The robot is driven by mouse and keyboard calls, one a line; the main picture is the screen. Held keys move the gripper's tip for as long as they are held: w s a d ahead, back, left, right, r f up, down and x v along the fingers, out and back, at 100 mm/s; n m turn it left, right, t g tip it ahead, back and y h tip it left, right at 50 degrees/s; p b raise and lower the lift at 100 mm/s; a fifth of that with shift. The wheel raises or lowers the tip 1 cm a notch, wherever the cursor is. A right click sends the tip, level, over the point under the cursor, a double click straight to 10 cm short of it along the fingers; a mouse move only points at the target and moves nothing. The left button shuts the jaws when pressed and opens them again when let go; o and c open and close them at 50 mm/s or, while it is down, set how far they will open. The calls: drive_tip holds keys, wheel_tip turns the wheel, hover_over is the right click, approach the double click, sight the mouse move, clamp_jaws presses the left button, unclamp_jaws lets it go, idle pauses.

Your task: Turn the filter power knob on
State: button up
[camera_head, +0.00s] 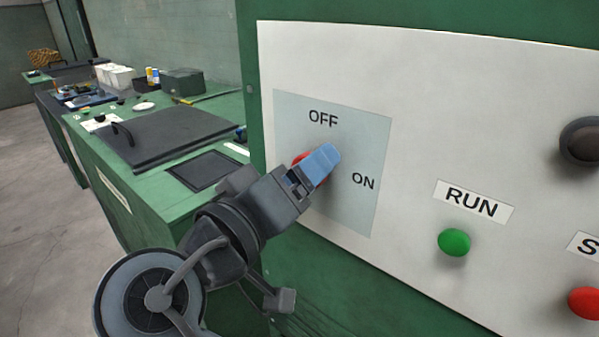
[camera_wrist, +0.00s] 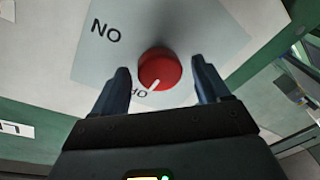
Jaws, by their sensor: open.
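The red knob (camera_wrist: 159,68) sits on a pale blue-grey plate (camera_head: 360,130) labelled OFF and ON. In the wrist view its white pointer line faces the OFF label, which is partly covered by the knob and a finger. In the head view only a red edge of the knob (camera_head: 299,158) shows behind my gripper (camera_head: 324,160). My gripper is open, with its blue fingers one on each side of the knob in the wrist view (camera_wrist: 160,72). Gaps show between knob and fingers. I cannot tell how far the fingertips reach along the knob.
On the same white panel (camera_head: 420,100), a green button (camera_head: 454,242) under a RUN label, a red button (camera_head: 586,303) and a dark round knob (camera_head: 581,141) stand to the right. A green workbench (camera_head: 150,195) with boxes is at the left. Floor is clear at far left.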

drive_tip(key=shift+c, duration=0.2)
drive_tip(key=c, duration=1)
drive_tip(key=shift+f, duration=0.1)
drive_tip(key=shift+b, duration=0.4)
drive_tip(key=m+h+b, duration=0.1)
drive_tip(key=m+b, duration=0.5)
drive_tip(key=b, duration=0.2)
drive_tip(key=m+h+b, duration=0.1)
drive_tip(key=m+b, duration=0.6)
drive_tip(key=b, duration=0.2)
drive_tip(key=m+b, duration=0.6)
drive_tip(key=b, duration=0.2)
drive_tip(key=shift+s+f+h+b, duration=0.1)
drive_tip(key=shift+f+h+b, duration=0.05)
drive_tip(key=shift+h+b, duration=0.25)
drive_tip(key=shift+m, duration=0.3)
drive_tip(key=o, duration=1)
drive_tip(key=shift+d, duration=0.1)
